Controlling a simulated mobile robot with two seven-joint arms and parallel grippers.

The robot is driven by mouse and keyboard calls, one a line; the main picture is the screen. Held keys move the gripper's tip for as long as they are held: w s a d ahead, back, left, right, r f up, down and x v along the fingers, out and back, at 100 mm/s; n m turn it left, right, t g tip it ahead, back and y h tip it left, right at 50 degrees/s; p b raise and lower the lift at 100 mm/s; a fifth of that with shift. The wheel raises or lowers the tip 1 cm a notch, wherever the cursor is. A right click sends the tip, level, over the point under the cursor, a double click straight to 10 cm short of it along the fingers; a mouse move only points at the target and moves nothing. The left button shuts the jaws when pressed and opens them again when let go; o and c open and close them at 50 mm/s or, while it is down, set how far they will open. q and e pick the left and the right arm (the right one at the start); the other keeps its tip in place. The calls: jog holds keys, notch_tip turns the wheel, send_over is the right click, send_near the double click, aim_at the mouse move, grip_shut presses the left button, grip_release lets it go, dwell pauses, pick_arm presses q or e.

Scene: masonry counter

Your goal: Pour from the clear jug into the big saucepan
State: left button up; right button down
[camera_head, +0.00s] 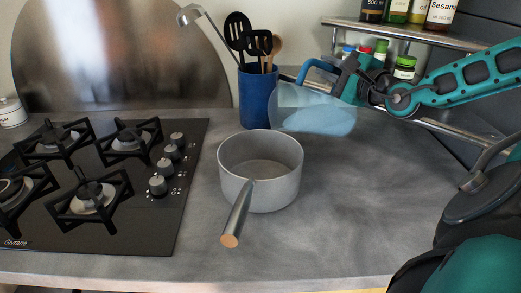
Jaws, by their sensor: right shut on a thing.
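The big saucepan (287,194) is grey metal and stands upright on the counter, its handle (236,219) pointing toward the front. It looks empty inside. The clear jug (300,108) has a blue handle and pale blue see-through walls. It is tilted, with its mouth toward the left, above and behind the saucepan's right rim. Pale blue contents (325,120) lie along its lower side. My right gripper (345,80) is shut on the jug's handle and holds it up. No stream shows between jug and saucepan. My left gripper is not in view.
A blue utensil holder (259,98) with a ladle and dark utensils stands just behind the saucepan. A gas hob (190,205) lies to the left. A rack (400,30) with bottles and jars is at the back right. The counter (350,200) right of the saucepan is clear.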

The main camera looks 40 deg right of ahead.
jog(key=shift+a+r+n+p, duration=0.3)
jog(key=shift+a+n+p, duration=0.05)
jog(key=shift+a+n, duration=0.05)
dwell(1.5)
jog(key=shift+w+a+r+n, duration=0.2)
jog(key=shift+a+r+n, duration=0.3)
jog(key=shift+a, duration=0.3)
jog(key=shift+w+a+r+n, duration=0.15)
jog(key=shift+a+r+n, duration=0.3)
jog(key=shift+a, duration=0.35)
dwell(4.5)
